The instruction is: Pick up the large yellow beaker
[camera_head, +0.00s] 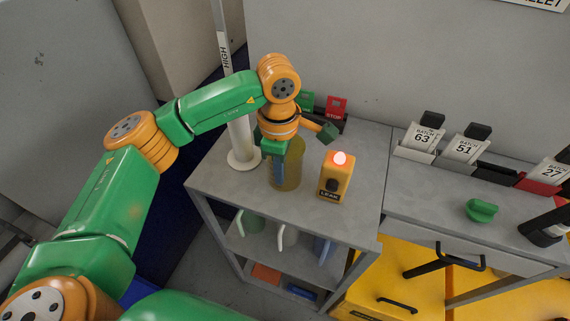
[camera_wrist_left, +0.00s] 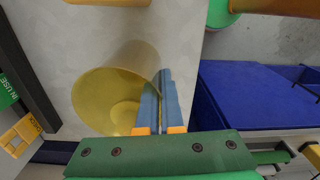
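The large yellow beaker (camera_head: 292,170) is see-through and stands upright on the grey top of the cart, left of the middle in the head view. In the left wrist view the beaker (camera_wrist_left: 98,98) is seen from its rim side, left of the fingers. My left gripper (camera_head: 279,176) points down at the beaker's left side. Its blue fingers (camera_wrist_left: 161,95) are close together, with the beaker's right wall running in between them. The wall at the fingertips is partly hidden. My right gripper is not in view.
An orange box with a lit red lamp (camera_head: 333,177) stands right of the beaker. A white post (camera_head: 242,145) is left of it. Mugs (camera_head: 288,238) sit on the lower shelf. A green object (camera_head: 481,211) lies on the right-hand counter.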

